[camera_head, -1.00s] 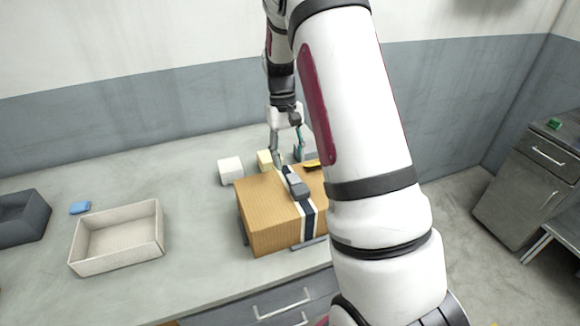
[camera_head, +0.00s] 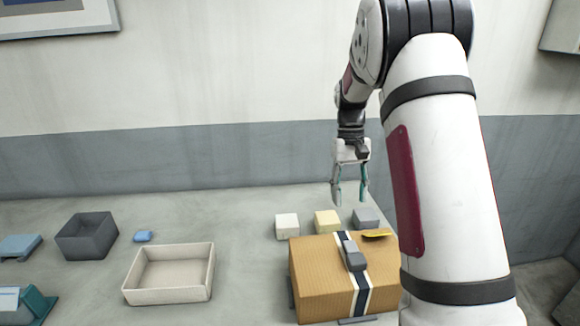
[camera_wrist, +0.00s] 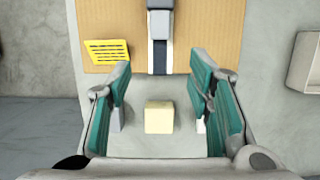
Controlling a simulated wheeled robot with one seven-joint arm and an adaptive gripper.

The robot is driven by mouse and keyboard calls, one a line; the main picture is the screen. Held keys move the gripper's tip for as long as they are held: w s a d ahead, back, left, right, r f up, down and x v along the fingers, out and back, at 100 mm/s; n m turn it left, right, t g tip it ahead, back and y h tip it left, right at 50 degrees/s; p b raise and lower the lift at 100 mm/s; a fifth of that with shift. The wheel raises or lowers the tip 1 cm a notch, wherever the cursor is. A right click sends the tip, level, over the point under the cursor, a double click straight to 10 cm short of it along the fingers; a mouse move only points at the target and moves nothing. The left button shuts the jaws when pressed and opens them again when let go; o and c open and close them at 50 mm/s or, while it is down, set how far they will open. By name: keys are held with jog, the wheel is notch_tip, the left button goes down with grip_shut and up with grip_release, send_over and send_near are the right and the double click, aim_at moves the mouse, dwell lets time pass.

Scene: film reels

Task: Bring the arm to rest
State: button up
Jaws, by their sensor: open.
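My gripper (camera_head: 350,190) is open and empty, pointing down in the air above the back of the counter. In the head view it hangs behind the brown box (camera_head: 315,270) and above the small blocks. In the wrist view the two teal-padded fingers of my gripper (camera_wrist: 163,100) stand wide apart. A cream block (camera_wrist: 159,117) shows between them, lower down on the counter, with nothing held. My arm rises on the right side of the head view and bends over at the top.
The box carries a striped band, a grey piece (camera_head: 354,256) and a yellow card (camera_head: 377,234). White (camera_head: 287,226), cream (camera_head: 327,222) and grey (camera_head: 365,218) blocks stand behind it. A beige tray (camera_head: 169,297), dark bin (camera_head: 87,238) and blue item (camera_head: 143,236) are at left.

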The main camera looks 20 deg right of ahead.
jog(key=s+a+r+n+t, duration=0.2)
jog(key=s+a+r+t, duration=0.4)
jog(key=s+a+r, duration=0.9)
jog(key=s+a+f+t, duration=0.1)
jog(key=s+a, duration=0.1)
jog(key=s, duration=0.2)
jog(key=s+a+f+n+t, duration=0.1)
jog(key=s+a, duration=0.1)
jog(key=s, duration=0.3)
jog(key=shift+a+h, duration=0.25)
jog(key=shift+h, duration=0.15)
